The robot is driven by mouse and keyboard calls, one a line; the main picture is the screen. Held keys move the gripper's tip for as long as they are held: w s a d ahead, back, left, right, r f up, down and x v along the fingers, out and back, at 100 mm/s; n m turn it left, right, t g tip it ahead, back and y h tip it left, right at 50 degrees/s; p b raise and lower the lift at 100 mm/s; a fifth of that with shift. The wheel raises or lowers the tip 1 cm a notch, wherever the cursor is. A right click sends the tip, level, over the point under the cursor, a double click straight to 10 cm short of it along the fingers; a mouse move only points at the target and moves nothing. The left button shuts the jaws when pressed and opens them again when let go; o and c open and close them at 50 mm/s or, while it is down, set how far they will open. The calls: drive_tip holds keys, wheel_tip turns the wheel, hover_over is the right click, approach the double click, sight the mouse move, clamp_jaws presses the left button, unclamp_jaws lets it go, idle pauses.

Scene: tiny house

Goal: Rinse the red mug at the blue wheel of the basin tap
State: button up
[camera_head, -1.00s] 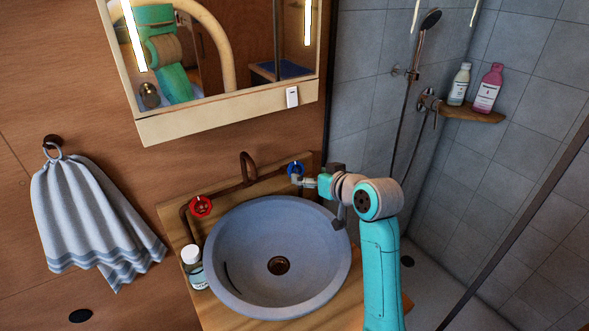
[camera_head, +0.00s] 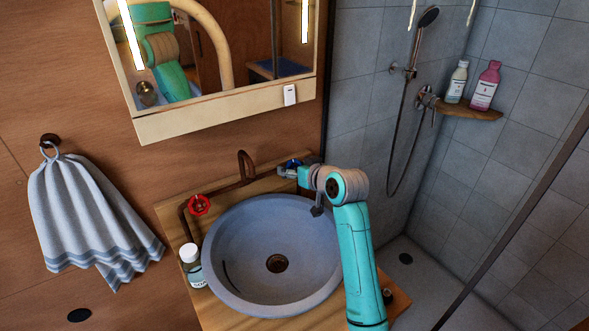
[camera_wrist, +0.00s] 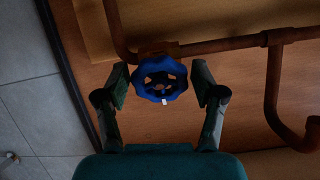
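The blue wheel (camera_head: 291,162) sits on the copper pipe at the back right of the basin (camera_head: 225,225). In the wrist view the blue wheel (camera_wrist: 160,66) lies between my two fingers, one on each side with a narrow gap. My gripper (camera_wrist: 160,82) is open; in the head view my gripper (camera_head: 290,170) is at the wheel and partly covers it. The copper tap spout (camera_head: 246,162) stands behind the basin, left of the wheel. No water shows. The basin looks empty, and I see no red mug in either view.
A red wheel (camera_head: 199,205) is on the pipe at the left, above a small white-capped bottle (camera_head: 191,262). A mirror cabinet (camera_head: 230,112) hangs above. A striped towel (camera_head: 85,215) hangs at left. The shower shelf (camera_head: 466,112) with two bottles is at right.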

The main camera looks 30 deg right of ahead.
drive_tip(key=c, duration=0.6)
drive_tip(key=shift+c, duration=0.2)
drive_tip(key=shift+n, duration=0.3)
drive_tip(key=n, duration=0.3)
drive_tip(key=shift+n, duration=1.9)
drive_tip(key=o, duration=1.2)
